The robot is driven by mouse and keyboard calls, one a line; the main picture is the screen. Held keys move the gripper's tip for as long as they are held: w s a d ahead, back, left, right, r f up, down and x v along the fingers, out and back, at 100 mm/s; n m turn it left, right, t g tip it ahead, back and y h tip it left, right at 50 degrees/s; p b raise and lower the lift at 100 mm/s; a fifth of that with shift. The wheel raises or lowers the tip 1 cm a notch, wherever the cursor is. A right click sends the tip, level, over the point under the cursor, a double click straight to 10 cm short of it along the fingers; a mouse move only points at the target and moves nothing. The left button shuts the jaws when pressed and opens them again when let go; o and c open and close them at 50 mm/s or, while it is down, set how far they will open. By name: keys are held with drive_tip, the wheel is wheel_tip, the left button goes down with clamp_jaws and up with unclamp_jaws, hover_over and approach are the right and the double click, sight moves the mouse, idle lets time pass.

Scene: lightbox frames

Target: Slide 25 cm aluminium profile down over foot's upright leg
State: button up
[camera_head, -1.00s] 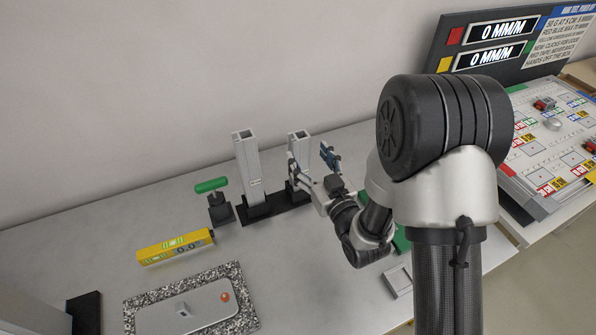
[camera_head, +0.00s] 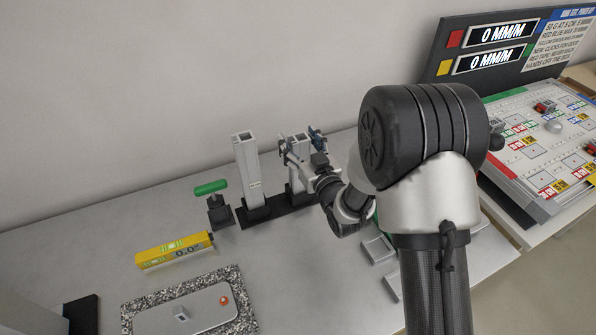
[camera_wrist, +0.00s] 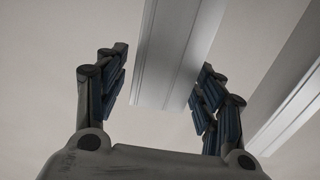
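Two light-grey aluminium profiles stand upright side by side on a long black foot: the left profile (camera_head: 247,170) and the right profile (camera_head: 299,176). The foot (camera_head: 279,203) lies on the table; the legs are not visible, and the right profile's lower end is partly hidden by my arm. My gripper (camera_head: 300,139) is near the right profile's top, one finger on each side. In the wrist view my gripper (camera_wrist: 163,86) is open, with the right profile (camera_wrist: 178,45) between its blue-padded fingers. A gap shows at the left finger; the right finger is close to the profile's edge.
A green-handled tool (camera_head: 214,199) stands left of the foot. A yellow level (camera_head: 174,249) and a speckled plate (camera_head: 250,322) lie in front. Small grey trays (camera_head: 377,249) sit near my arm. A labelled board (camera_head: 560,150) and display panel (camera_head: 497,48) are at right.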

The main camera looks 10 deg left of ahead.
clamp_jaws()
idle(0.6)
